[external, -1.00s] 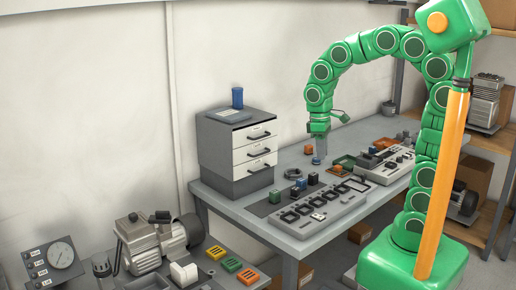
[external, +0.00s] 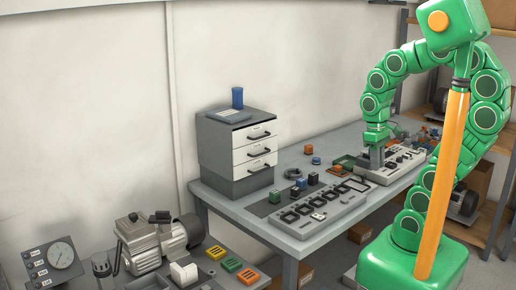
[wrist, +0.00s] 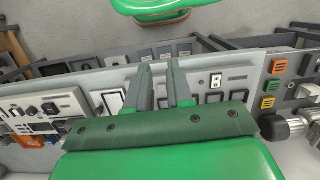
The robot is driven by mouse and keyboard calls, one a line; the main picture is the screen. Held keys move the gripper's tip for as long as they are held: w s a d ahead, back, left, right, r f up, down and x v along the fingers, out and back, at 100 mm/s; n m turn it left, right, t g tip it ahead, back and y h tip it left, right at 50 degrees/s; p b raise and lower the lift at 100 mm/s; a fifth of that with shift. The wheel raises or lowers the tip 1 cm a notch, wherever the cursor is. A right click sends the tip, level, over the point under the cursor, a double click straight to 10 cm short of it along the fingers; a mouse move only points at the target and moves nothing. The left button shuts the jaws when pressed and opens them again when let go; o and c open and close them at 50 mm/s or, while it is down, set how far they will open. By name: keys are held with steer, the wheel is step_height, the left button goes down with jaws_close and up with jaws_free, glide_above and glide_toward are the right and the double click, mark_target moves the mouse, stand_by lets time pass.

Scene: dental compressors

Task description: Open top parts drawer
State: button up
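The drawer cabinet (external: 212,150) stands at the far left end of the workbench, grey with three white drawer fronts. My gripper (external: 376,160) is over the right part of the bench, well to the right of the cabinet. In the wrist view my gripper (wrist: 160,72) shows two grey fingers apart with nothing between them. The cabinet is not clearly visible in the wrist view.
A blue cup (external: 237,97) and a flat pad (external: 227,115) are on top of the cabinet. A grey panel with square recesses (external: 318,211) lies along the bench front. Small coloured blocks (external: 299,184) stand behind it. A compressor (external: 145,243) sits on the lower left bench.

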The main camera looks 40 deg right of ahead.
steer(key=w+a+r+n+t, duration=0.1)
steer(key=w+a+r+n, duration=0.4)
steer(key=w, duration=0.8)
steer(key=w+a+r+n+t, duration=0.2)
steer(key=w+a+n, duration=0.35)
steer(key=w, duration=0.75)
steer(key=w+a+r+n+t, duration=0.15)
steer(key=w+r+n, duration=0.4)
steer(key=w, duration=0.75)
step_height(320, 180, down, 9)
steer(key=w+n, duration=0.1)
steer(key=shift+w+a+f+n+g, duration=0.2)
steer(key=shift+w+a+n+g, duration=0.15)
steer(key=shift+w+a+n, duration=0.05)
jaws_close()
